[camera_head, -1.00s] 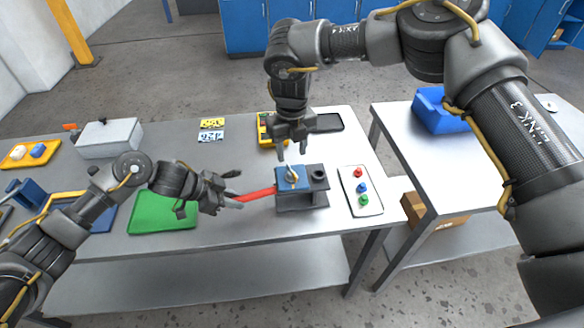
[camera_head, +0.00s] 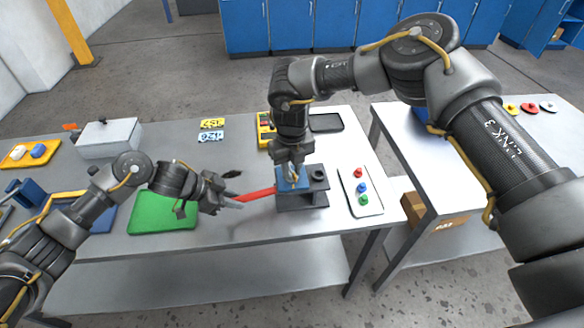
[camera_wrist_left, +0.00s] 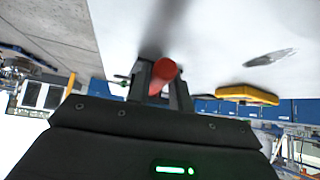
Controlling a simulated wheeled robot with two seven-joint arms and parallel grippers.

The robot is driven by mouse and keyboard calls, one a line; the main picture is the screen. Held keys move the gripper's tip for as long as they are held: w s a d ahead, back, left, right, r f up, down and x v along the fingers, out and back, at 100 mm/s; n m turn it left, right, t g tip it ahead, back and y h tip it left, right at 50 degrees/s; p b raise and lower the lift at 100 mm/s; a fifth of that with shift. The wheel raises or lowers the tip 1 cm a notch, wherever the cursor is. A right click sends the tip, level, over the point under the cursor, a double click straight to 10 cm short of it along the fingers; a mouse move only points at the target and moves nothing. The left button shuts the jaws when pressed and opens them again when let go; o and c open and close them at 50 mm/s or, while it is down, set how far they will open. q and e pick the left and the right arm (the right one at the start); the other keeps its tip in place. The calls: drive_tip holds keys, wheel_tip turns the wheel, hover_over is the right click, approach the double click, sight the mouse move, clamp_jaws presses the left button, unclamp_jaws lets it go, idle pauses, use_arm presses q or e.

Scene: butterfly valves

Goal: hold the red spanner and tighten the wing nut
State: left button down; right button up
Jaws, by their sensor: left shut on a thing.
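My left gripper (camera_head: 236,202) is shut on the red spanner (camera_head: 260,194), which reaches right to the blue-topped block. In the left wrist view, the round red end of the spanner (camera_wrist_left: 164,70) shows between the fingers. The block (camera_head: 300,198) has a blue top (camera_head: 285,186) and a grey base. My right gripper (camera_head: 291,174) points straight down over the blue top, its fingertips at the wing nut. The fingers mostly hide the wing nut, and whether they grip it cannot be told.
A dark ring-shaped fitting (camera_head: 318,174) stands on the block, right of the right gripper. A white tray (camera_head: 372,205) with coloured knobs lies further right. A green mat (camera_head: 150,222) lies below the left gripper's arm. A yellow case (camera_head: 264,130) stands behind the block.

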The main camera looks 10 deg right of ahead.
sight(291, 171)
drive_tip(key=c, duration=0.4)
drive_tip(key=m, duration=0.3)
drive_tip(key=shift+m, duration=0.3)
clamp_jaws()
drive_tip(key=o, duration=1)
unclamp_jaws()
wheel_tip(291, 171, up, 12)
use_arm(q)
drive_tip(key=c, duration=1.3)
unclamp_jaws()
